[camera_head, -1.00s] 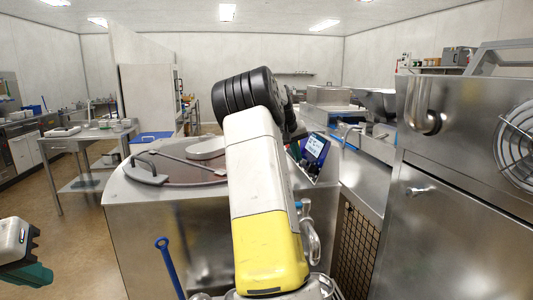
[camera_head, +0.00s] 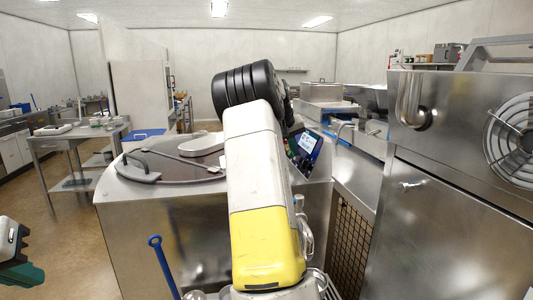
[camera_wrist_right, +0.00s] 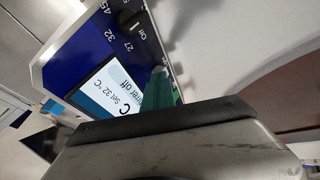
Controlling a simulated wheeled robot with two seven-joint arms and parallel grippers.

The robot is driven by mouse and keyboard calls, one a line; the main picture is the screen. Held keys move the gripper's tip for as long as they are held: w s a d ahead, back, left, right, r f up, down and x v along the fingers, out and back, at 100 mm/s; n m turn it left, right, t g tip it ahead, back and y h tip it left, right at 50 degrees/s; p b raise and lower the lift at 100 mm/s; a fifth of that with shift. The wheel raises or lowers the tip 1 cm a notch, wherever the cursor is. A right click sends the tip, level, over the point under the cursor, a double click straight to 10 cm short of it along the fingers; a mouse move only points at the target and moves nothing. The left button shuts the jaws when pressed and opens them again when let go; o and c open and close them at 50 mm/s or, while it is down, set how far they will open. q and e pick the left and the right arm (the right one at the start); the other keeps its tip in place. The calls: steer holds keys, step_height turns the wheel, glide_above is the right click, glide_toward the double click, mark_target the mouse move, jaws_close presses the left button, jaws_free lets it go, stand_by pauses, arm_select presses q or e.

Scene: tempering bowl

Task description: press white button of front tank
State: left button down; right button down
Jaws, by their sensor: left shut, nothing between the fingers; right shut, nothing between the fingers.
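The front tank (camera_head: 150,235) is a steel vessel with a partly covered top, standing before me. Its blue control panel (camera_head: 305,145) sits on its right side, partly behind my right arm. In the right wrist view the panel's screen (camera_wrist_right: 105,92) reads "Set 32 °C", near the labels 45, 32 and 27 and a black Off switch (camera_wrist_right: 131,20). My right gripper (camera_wrist_right: 160,85) is shut, its green fingertips over the screen's edge; contact cannot be told. I cannot make out the white button. My left gripper (camera_head: 22,275) is shut and empty at lower left, away from the tank.
A blue-handled tool (camera_head: 163,265) stands upright at the tank's front. A steel cabinet (camera_head: 430,220) with a fan guard (camera_head: 512,140) stands close on the right. A steel table (camera_head: 75,135) is at the left, with open floor before it.

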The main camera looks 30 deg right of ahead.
steer(key=v, duration=0.6)
steer(key=shift+a+r, duration=0.15)
steer(key=shift+a, duration=0.1)
stand_by(0.6)
steer(key=s+a+f+n+t+y, duration=0.1)
steer(key=s+a+y, duration=0.1)
steer(key=s+a, duration=0.7)
steer(key=s+a+f+n+t+y, duration=0.1)
steer(key=s+a+f+n+y, duration=0.1)
steer(key=s+a, duration=0.8)
steer(key=s+a+f+n+t+y, duration=0.1)
steer(key=s+a+f+n+y, duration=0.1)
steer(key=s+a, duration=0.8)
steer(key=a+y, duration=0.1)
steer(key=a, duration=0.8)
steer(key=shift+a+t+y, duration=0.2)
steer(key=shift+t+y, duration=0.2)
steer(key=shift+s+f, duration=0.1)
